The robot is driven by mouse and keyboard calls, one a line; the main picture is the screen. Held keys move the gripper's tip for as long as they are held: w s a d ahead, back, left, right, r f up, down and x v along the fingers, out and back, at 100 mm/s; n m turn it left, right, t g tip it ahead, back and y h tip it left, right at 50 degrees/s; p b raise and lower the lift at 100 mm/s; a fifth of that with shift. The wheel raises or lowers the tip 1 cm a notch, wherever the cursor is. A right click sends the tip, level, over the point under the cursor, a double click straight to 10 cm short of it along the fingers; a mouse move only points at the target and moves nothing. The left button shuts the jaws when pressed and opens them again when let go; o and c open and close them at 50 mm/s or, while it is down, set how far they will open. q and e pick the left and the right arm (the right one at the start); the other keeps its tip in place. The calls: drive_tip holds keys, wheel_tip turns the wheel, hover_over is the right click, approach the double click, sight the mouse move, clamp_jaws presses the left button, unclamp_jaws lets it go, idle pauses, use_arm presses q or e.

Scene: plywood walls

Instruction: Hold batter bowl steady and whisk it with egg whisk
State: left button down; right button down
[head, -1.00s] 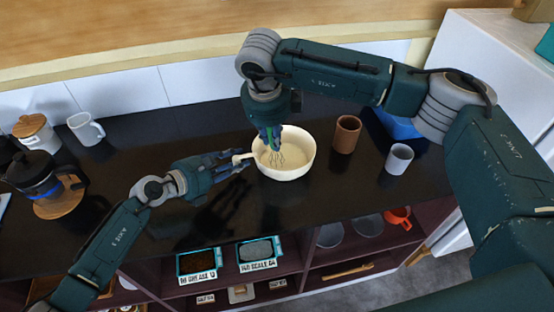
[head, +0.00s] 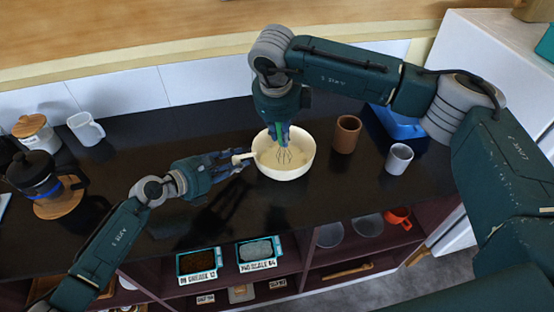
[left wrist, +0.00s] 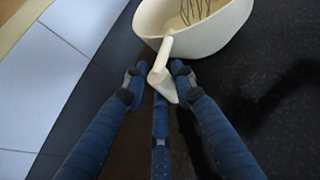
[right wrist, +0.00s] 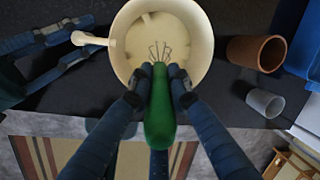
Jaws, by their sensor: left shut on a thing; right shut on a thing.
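The cream batter bowl (head: 287,172) stands upright on the dark counter with pale batter inside. Its side handle (left wrist: 163,60) points to the left in the head view. My left gripper (head: 238,160) is shut on that handle; its fingers (left wrist: 158,82) sit either side of it in the left wrist view. My right gripper (head: 279,138) comes down from above and is shut on the green handle of the egg whisk (right wrist: 160,108). The whisk's wires (head: 283,156) reach into the bowl. Whether they touch its bottom I cannot tell.
A brown cup (head: 346,134) and a grey cup (head: 398,159) stand right of the bowl, near a blue box (head: 396,122). A coffee press (head: 42,176), a lidded jar (head: 36,132) and a white mug (head: 86,129) stand at the left. The counter in front of the bowl is bare.

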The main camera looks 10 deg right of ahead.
use_arm(q)
drive_tip(key=shift+d, duration=0.1)
use_arm(e)
drive_tip(key=shift+r, duration=0.15)
drive_tip(key=shift+w+d+r+v, duration=0.15)
drive_tip(key=shift+w+v, duration=0.15)
drive_tip(key=shift+v, duration=1.05)
drive_tip(key=shift+w+d+v, duration=0.2)
drive_tip(key=shift+w+v, duration=0.05)
drive_tip(key=shift+v, duration=1.1)
drive_tip(key=shift+w+d+r+v, duration=0.15)
drive_tip(key=shift+w+v, duration=0.15)
drive_tip(key=shift+v, duration=1.1)
drive_tip(key=shift+w+d+v, duration=0.1)
drive_tip(key=shift+w+v, duration=0.1)
drive_tip(key=shift+v, duration=0.75)
drive_tip(key=shift+w+d+v, duration=0.15)
drive_tip(key=shift+w+v, duration=0.05)
drive_tip(key=shift+v, duration=0.7)
drive_tip(key=shift+r, duration=0.1)
use_arm(q)
drive_tip(key=c, duration=1.3)
unclamp_jaws()
drive_tip(key=shift+c, duration=0.2)
